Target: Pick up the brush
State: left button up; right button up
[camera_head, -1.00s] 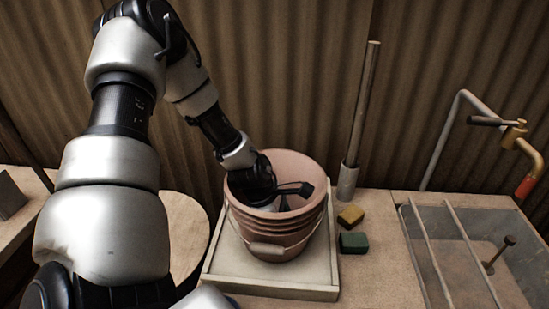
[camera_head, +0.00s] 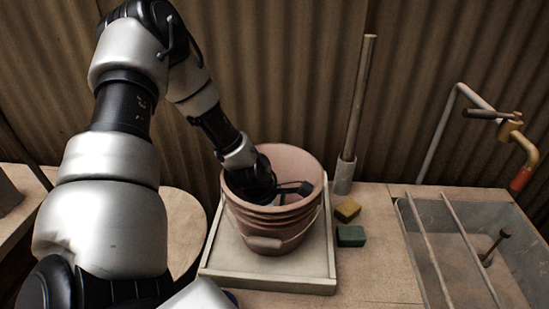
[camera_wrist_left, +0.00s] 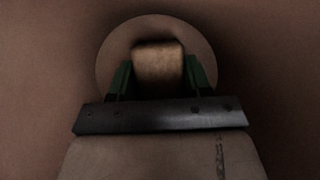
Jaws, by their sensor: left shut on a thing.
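My left gripper (camera_head: 274,192) reaches down into the terracotta-coloured bucket (camera_head: 283,241). The left wrist view shows its two green fingers, and the gripper (camera_wrist_left: 159,80) is shut on a tan, block-like piece, which I take to be part of the brush (camera_wrist_left: 158,62). The rest of the brush is hidden by the gripper and the bucket wall. Brown bucket surfaces surround the gripper in the left wrist view. My right gripper is not in view.
The bucket stands in a shallow pale tray (camera_head: 268,284). A yellow block (camera_head: 347,209) and a green block (camera_head: 351,236) lie right of it. A wooden pole (camera_head: 360,100) stands behind. A basin with bars (camera_head: 455,245) and a tap (camera_head: 511,128) are at right.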

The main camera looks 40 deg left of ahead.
pick_arm(q)
jog(key=shift+r, duration=0.1)
notch_tip(320, 180, up, 10)
jog(key=shift+f+p, duration=0.15)
jog(key=shift+p, duration=0.15)
notch_tip(320, 180, up, 13)
jog(key=p, duration=1.2)
jog(key=shift+p, duration=0.4)
